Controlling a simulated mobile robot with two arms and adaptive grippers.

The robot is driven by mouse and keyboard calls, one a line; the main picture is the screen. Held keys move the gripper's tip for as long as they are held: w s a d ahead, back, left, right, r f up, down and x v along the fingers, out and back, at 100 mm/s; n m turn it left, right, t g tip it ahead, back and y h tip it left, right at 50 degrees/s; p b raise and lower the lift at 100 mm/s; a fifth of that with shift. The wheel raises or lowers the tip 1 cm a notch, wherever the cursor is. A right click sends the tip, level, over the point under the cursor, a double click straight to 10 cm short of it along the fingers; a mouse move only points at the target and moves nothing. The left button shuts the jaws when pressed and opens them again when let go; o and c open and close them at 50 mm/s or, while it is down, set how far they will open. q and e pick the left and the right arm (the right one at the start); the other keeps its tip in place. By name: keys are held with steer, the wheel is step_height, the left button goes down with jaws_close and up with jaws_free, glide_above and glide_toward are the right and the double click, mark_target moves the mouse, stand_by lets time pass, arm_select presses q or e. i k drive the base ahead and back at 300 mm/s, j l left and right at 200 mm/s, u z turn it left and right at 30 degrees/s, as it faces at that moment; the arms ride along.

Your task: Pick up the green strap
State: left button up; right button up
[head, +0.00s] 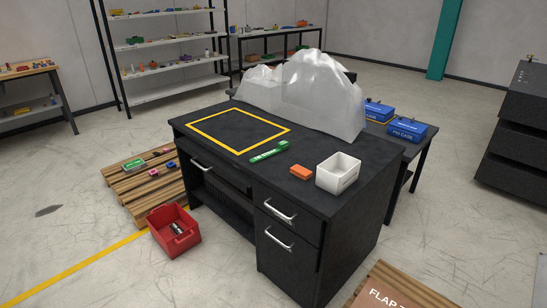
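A green strap (269,152) lies on top of the black desk (225,173). It is a short, narrow green piece with pale lettering, just outside the near right corner of a yellow-outlined rectangle (238,131). One end is slightly raised or thicker. Nothing covers it. Neither my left gripper nor my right gripper is in the head view.
An orange block (301,172) and a white open bin (338,173) stand to the right of the strap. Translucent lumpy bags (320,92) stand behind it. A red crate (174,230) and a wooden pallet (135,187) are on the floor at left.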

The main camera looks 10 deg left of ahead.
mark_target(283, 145)
steer(key=k+z, duration=0.3)
steer(key=z, duration=0.2)
steer(key=k+l+z, duration=0.15)
steer(key=z, duration=0.35)
steer(key=i+j+z, duration=0.2)
steer(key=j, duration=0.25)
steer(key=i+j+z, duration=0.15)
steer(key=j, duration=0.35)
steer(key=i+j+z, duration=0.2)
steer(key=j, duration=0.3)
steer(key=j+z, duration=0.2)
steer(key=j, duration=0.3)
